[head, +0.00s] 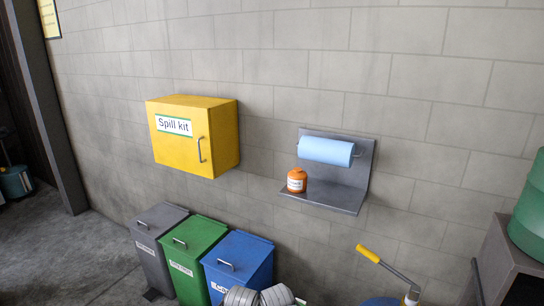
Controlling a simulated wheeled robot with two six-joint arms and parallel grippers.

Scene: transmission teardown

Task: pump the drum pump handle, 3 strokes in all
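The drum pump handle shows at the bottom right of the head view, a grey lever with a yellow grip (368,254) at its upper left end. No gripper shows near the handle, and neither of my grippers can be made out.
Grey, green (191,256) and blue (238,264) lidded bins stand along the wall. Grey ribbed round parts (257,296) show in front of them. A yellow spill kit cabinet (219,139) and a metal shelf (340,195) hang above. A green drum (530,215) sits on a grey cabinet at right.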

